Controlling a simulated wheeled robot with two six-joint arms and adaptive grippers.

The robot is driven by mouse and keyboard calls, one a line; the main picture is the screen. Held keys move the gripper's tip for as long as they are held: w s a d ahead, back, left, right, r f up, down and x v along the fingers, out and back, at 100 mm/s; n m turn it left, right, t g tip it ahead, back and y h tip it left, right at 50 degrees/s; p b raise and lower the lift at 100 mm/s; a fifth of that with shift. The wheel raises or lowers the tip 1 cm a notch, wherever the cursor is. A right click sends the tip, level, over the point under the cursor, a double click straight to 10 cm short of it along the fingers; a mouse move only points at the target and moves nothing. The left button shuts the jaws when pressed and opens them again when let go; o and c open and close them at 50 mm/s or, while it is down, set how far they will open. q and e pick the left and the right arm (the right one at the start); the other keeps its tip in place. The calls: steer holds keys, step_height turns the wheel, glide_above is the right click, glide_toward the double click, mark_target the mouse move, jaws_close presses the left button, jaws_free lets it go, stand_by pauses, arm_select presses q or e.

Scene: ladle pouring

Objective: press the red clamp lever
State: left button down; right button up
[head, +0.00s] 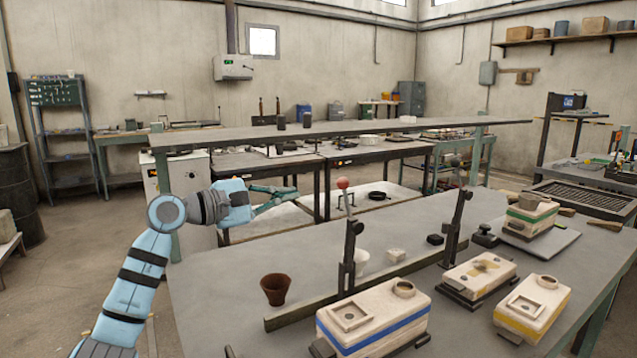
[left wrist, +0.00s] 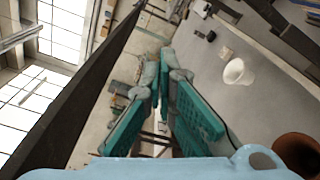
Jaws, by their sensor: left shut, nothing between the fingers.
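The clamp lever with its red ball knob (head: 343,183) stands upright on a dark post (head: 349,255) behind the blue-striped mould box. My left gripper (head: 292,192) is shut and empty, held in the air left of the red knob at about its height in the picture, with a visible gap between them. In the left wrist view the teal fingers (left wrist: 165,60) come together with nothing held. The red knob cannot be made out in that view. My right gripper is in neither view.
A brown cup (head: 275,288) stands on the grey table (head: 220,290) at left. A white cup (left wrist: 238,72) sits behind the lever post. A second dark post (head: 452,228) stands right. Several mould boxes, including the blue-striped one (head: 374,318), fill the front and right.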

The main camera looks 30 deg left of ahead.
arm_select(q)
steer(key=w+d+r, duration=0.1)
steer(key=w+d, duration=0.2)
steer(key=d, duration=0.3)
steer(key=shift+w+r, duration=0.2)
steer(key=shift+w, duration=0.2)
